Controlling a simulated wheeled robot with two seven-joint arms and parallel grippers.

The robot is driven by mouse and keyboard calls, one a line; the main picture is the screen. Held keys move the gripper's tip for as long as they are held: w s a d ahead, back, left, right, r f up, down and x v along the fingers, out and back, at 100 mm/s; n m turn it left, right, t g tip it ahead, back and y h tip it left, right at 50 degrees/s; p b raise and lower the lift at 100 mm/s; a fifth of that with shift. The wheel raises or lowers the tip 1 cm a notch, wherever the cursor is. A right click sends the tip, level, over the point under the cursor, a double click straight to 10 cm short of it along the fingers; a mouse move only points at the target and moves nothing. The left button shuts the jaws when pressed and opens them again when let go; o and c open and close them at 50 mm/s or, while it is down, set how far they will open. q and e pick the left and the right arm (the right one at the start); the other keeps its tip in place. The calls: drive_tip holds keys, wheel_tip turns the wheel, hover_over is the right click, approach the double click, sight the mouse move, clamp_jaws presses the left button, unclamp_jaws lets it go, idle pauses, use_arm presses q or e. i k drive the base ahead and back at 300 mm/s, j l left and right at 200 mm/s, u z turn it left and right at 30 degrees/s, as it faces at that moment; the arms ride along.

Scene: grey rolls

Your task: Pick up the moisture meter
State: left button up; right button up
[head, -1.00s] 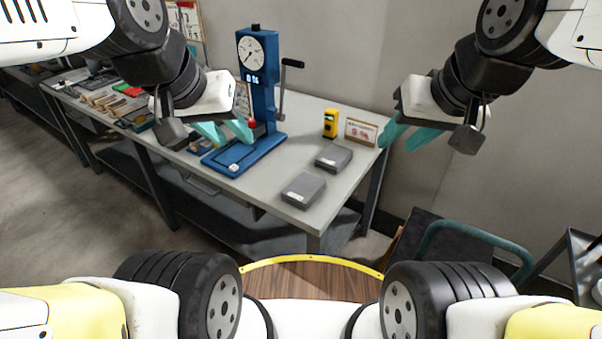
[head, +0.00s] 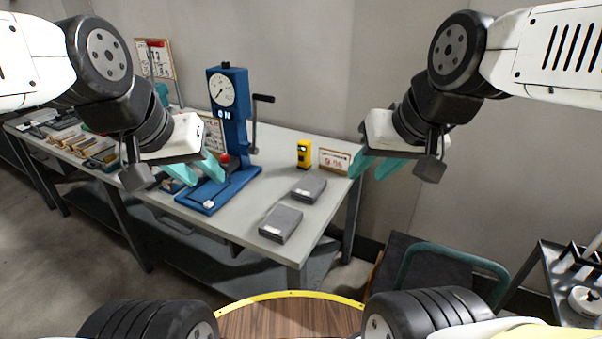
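The moisture meter appears to be the small yellow device (head: 304,154) with a dark face, standing upright on the grey workbench (head: 258,198) near the back wall. My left gripper (head: 205,172) is to its left, in front of the blue press, with its teal fingers apart and nothing seen between them. My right gripper (head: 368,166) is to the right of the yellow device, past the small sign, with its teal fingers apart and empty. Neither gripper touches the yellow device.
A blue press with a dial (head: 230,125) stands left of the yellow device. A small sign (head: 334,160) stands right of it. Two grey boxes, one nearer (head: 281,224) and one farther (head: 308,188), lie in front. A cart (head: 440,275) stands at the right.

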sight(304, 147)
drive_tip(key=i+j+z, duration=0.1)
drive_tip(key=j, duration=0.2)
drive_tip(key=i+j+z, duration=0.15)
drive_tip(key=j, duration=0.2)
drive_tip(key=i+j+z, duration=0.1)
drive_tip(key=j, duration=0.2)
drive_tip(key=i+j+z, duration=0.15)
drive_tip(key=j, duration=0.2)
drive_tip(key=i+j+z, duration=0.1)
drive_tip(key=j, duration=0.25)
drive_tip(key=i, duration=0.25)
